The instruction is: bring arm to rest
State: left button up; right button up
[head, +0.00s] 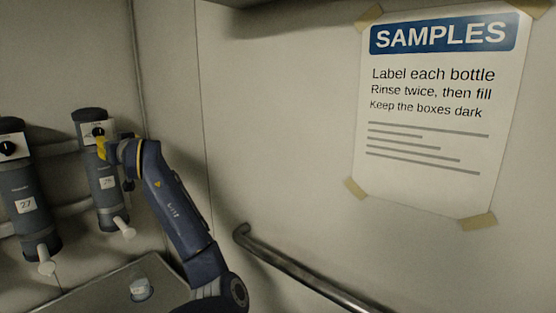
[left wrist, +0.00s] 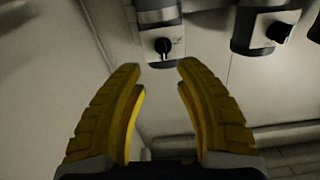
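My left gripper (head: 104,150) is up at the right-hand grey cylinder (head: 106,195) on the wall, close in front of its black knob (head: 98,132). In the left wrist view my left gripper (left wrist: 158,66) shows two yellow fingers spread apart with nothing between them. My right gripper is in neither view.
Another grey cylinder (head: 28,215) labelled 27 hangs at the far left. A metal rail (head: 300,272) runs along the wall under the SAMPLES sign (head: 440,130). The wall between is bare.

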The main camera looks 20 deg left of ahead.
pick_arm(q)
jog(key=s+d+f+m+t+h, duration=0.15)
jog(key=s+d+f+m, duration=0.35)
jog(key=f, duration=0.7)
jog(key=d+f+m+h, duration=0.25)
jog(key=d+f, duration=0.35)
jog(key=f, duration=0.6)
jog(key=s+d+f+m+t+h, duration=0.1)
jog(key=s+d+f+m, duration=0.35)
jog(key=f, duration=0.85)
jog(key=s+d+f+m+g+h, duration=0.2)
jog(key=s+d+f+m+h, duration=0.15)
jog(key=s+d+f, duration=0.75)
jog(key=s+d+f+m+g+h, duration=0.1)
jog(key=s+d+f+m+h, duration=0.25)
jog(key=s+d+f, duration=0.7)
jog(key=s+d+f+g+h, duration=0.1)
jog(key=s+f+g+h, duration=0.15)
jog(key=f, duration=1.45)
jog(key=s+d+f+g+h, duration=0.1)
jog(key=s+f, duration=0.3)
jog(key=f, duration=1.2)
jog(key=s+f+n+g, duration=0.2)
jog(key=s+f+n, duration=0.1)
jog(key=s+f, duration=1.4)
jog(key=shift+s+a+h, duration=0.15)
jog(key=shift+s+h, duration=0.2)
jog(key=shift+s, duration=1)
